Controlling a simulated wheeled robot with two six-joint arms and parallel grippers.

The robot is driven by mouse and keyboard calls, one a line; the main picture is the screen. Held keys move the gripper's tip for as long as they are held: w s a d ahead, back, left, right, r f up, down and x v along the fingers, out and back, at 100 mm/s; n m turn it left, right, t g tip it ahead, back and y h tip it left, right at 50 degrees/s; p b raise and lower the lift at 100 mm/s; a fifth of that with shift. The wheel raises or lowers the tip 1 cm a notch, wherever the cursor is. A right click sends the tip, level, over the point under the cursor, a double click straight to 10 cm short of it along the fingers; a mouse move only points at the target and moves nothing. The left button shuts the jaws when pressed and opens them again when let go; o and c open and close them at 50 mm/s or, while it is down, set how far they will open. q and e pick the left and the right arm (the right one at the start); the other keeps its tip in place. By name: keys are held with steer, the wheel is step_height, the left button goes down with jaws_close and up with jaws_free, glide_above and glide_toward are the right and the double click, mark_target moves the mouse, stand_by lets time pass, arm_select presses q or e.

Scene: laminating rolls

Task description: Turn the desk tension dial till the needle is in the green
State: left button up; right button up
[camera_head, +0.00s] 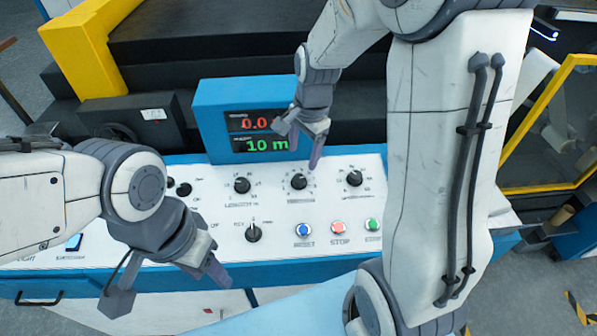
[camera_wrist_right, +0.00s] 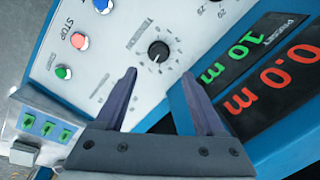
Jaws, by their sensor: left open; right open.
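The white desk panel (camera_head: 280,215) carries a row of black dials: a left one (camera_head: 242,185), a middle one (camera_head: 299,181) and a right one (camera_head: 354,178). My right gripper (camera_head: 304,151) is open and empty, just behind and above the middle dial. In the right wrist view, one dial (camera_wrist_right: 158,51) shows just beyond the open fingertips (camera_wrist_right: 158,73), apart from them. No needle or green zone is visible. My left gripper (camera_head: 168,284) is open and empty at the desk's front edge.
A blue display box (camera_head: 212,121) reading 0.0 and 10 m stands behind the dials, close to my right gripper. A black selector (camera_head: 253,232) and blue (camera_head: 303,230), red STOP (camera_head: 338,227) and green (camera_head: 373,224) buttons lie in front. My right arm covers the panel's right part.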

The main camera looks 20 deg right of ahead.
mark_target(299, 178)
steer(key=f, duration=0.6)
steer(key=w+f, duration=0.1)
steer(key=f, duration=0.2)
steer(key=shift+a+f+p, duration=0.15)
steer(key=shift+a+p, duration=0.1)
steer(key=shift+p, duration=0.1)
jaws_close()
